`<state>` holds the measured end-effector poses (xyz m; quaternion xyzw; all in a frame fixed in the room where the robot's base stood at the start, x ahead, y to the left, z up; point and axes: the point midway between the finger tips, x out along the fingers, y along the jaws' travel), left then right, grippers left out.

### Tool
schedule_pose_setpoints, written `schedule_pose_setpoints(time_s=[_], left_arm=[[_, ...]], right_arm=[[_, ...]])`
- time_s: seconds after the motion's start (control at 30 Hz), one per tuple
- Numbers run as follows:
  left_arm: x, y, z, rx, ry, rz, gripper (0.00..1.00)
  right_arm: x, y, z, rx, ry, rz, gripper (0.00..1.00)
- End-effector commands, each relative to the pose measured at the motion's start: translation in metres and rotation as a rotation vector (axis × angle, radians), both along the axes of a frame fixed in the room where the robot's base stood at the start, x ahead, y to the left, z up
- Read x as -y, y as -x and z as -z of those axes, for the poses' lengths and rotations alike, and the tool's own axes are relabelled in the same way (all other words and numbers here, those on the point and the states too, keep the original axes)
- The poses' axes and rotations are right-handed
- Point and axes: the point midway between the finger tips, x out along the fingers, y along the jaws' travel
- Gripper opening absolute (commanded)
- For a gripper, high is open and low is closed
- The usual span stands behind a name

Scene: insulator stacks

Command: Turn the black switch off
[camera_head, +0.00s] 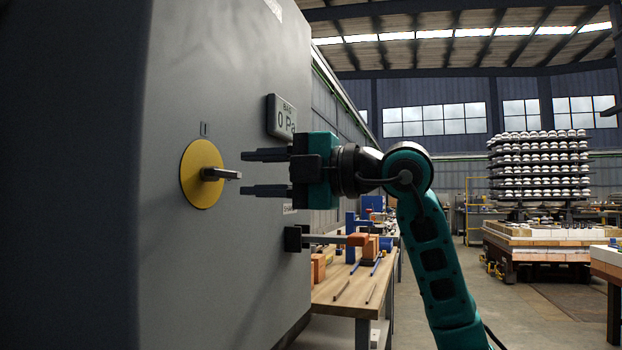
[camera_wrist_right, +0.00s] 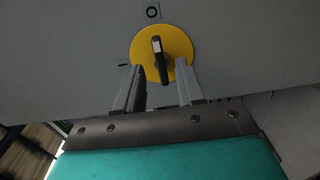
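The black switch (camera_head: 219,174) is a dark handle on a round yellow plate (camera_head: 203,190) on the grey cabinet's front. In the right wrist view the switch (camera_wrist_right: 159,58) points up toward an "O" mark, tilted slightly, with an "I" mark at the plate's left. My right gripper (camera_head: 242,173) is open and empty, its two fingers apart and pointing at the switch, with a small gap to the handle. In the right wrist view the fingers (camera_wrist_right: 159,85) lie either side of the handle's lower end. My left gripper is not in view.
The grey cabinet (camera_head: 230,90) fills the left side, with a "0 Pa" display (camera_head: 281,117) above the gripper. A black-based lever (camera_head: 325,239) sticks out below. A wooden workbench (camera_head: 345,291) with tools stands behind, and insulator stacks (camera_head: 538,165) are far right.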

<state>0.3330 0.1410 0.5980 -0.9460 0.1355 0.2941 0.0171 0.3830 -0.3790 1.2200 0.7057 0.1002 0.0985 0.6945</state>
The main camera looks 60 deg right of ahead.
Motion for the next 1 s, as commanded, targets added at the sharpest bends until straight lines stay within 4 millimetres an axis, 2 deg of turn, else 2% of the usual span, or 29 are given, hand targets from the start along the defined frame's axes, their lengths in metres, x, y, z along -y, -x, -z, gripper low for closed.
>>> schedule_pose_setpoints(time_s=[0.3, 0.43, 0.6, 1.0], left_arm=[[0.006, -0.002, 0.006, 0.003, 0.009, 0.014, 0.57], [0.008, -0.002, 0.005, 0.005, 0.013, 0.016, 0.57], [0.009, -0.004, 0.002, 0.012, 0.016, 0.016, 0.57], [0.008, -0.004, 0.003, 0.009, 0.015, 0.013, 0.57]], right_arm=[[0.019, 0.064, 0.001, 0.002, 0.0, 0.001, 0.38], [0.024, 0.082, 0.0, 0.001, 0.0, 0.001, 0.38], [0.027, 0.093, 0.0, 0.0, 0.0, 0.0, 0.38], [0.027, 0.094, 0.0, -0.001, 0.0, 0.0, 0.38]])
